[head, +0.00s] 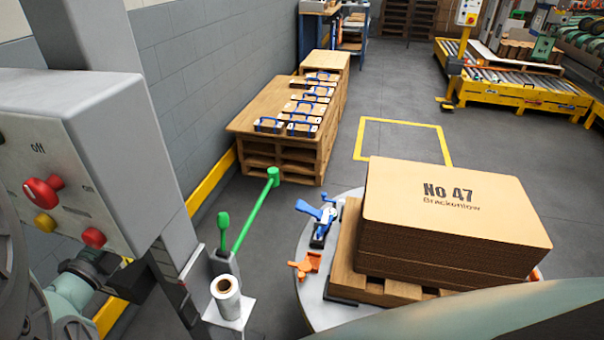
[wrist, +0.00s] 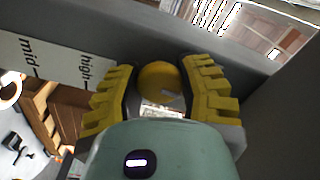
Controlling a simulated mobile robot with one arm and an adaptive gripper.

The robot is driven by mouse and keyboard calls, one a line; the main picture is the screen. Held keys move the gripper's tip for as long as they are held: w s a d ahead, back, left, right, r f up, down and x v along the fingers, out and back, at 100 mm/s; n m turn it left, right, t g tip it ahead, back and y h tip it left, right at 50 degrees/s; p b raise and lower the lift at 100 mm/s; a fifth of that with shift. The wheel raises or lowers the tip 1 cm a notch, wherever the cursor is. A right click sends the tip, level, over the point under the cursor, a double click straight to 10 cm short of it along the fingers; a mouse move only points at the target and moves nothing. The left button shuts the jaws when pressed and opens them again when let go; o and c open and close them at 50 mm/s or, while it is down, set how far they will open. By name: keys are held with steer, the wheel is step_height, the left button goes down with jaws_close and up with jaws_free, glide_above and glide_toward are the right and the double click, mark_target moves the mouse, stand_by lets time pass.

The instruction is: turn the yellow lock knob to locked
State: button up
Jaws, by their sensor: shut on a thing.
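The yellow lock knob (wrist: 158,80) is a round yellow disc on a grey part in the wrist view. My gripper (wrist: 158,88), with yellow ribbed pads, is closed around it, one finger on each side. A faint pale mark shows on the knob's lower face, but I cannot tell its setting. In the head view my gripper (head: 130,278) is at the grey post under the control box, dark and partly hidden; the knob it holds is not visible there.
The grey control box (head: 85,150) has red knobs and a small yellow knob (head: 45,222). A scale plate (wrist: 50,60) reads "mid" and "high". A green lever (head: 255,212), film roll (head: 226,290) and boxed stack (head: 455,215) on a turntable stand right.

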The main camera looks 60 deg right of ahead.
steer(key=shift+n, duration=0.4)
stand_by(0.3)
steer(key=o, duration=1.2)
steer(key=shift+p, duration=0.3)
steer(key=v, duration=1.2)
